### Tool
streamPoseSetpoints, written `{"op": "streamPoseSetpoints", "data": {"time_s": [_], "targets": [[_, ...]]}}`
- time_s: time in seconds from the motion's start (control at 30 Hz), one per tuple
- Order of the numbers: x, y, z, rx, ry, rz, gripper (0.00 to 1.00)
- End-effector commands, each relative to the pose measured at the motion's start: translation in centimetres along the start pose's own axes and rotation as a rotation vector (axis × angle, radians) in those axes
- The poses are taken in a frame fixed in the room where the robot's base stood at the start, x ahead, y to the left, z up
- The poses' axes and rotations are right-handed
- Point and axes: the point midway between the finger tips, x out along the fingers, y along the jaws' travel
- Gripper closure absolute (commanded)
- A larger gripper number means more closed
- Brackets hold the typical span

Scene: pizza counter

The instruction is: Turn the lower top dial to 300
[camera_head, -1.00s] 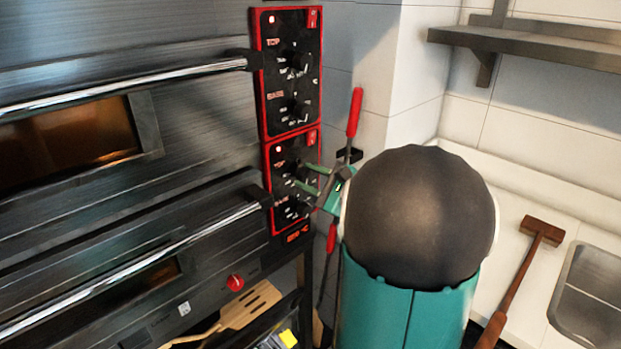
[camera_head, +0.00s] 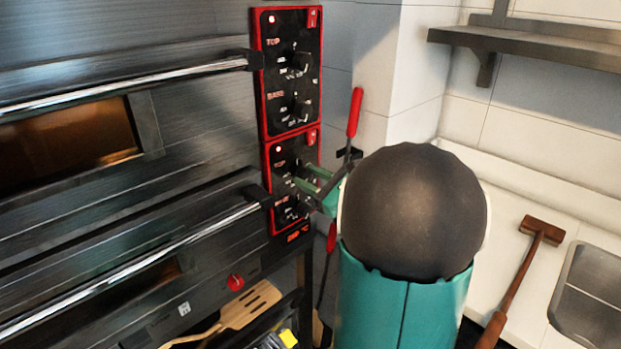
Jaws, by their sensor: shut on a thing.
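The lower control panel (camera_head: 272,155) is black with a red frame and sits on the right side of the oven front. Its top dial is mostly hidden behind my gripper's fingers, and I cannot read its setting. My gripper (camera_head: 305,178) has green fingers that reach to the panel at the height of that top dial and are shut on it. The lower panel's base dial (camera_head: 292,212) shows just below the fingers. My large dark arm joint and teal link fill the space right of the panel.
The upper panel (camera_head: 267,85) has its own two dials. Metal oven handles (camera_head: 140,75) stick out left of the panels. A red-handled tool (camera_head: 355,112) hangs close to my arm. A sink (camera_head: 590,290) and a wooden-handled tool (camera_head: 520,270) lie right.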

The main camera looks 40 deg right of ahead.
Motion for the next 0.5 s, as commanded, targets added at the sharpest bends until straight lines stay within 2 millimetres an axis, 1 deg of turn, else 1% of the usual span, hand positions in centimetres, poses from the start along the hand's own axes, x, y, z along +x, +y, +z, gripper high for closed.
{"op": "streamPoseSetpoints", "data": {"time_s": [0.2,0.5], "targets": [[-0.02,0.05,-0.03,0.14,-0.014,-0.012,0.89],[-0.03,0.04,-0.05,0.239,-0.023,-0.021,0.89]]}}
